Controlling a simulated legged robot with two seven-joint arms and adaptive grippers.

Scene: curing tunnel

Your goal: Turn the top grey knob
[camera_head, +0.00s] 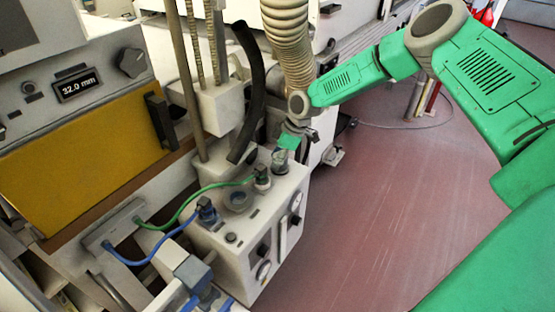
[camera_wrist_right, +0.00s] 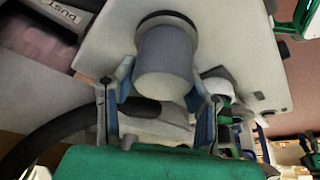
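The top grey knob (camera_wrist_right: 165,55) is a short grey cylinder on a pale panel, large in the right wrist view. In the head view a grey knob (camera_head: 280,159) stands at the back of the pale control box's top, just under my right gripper (camera_head: 287,146). In the wrist view my right gripper (camera_wrist_right: 161,85) has its blue fingers on either side of the knob's near end. The fingers are spread; whether they touch the knob is hard to tell. My left gripper is not in view.
The control box (camera_head: 228,255) also carries another round grey knob (camera_head: 238,200) and plugs with green (camera_head: 190,203) and blue cables. A black hose (camera_head: 249,90) and ribbed duct (camera_head: 289,40) rise close behind.

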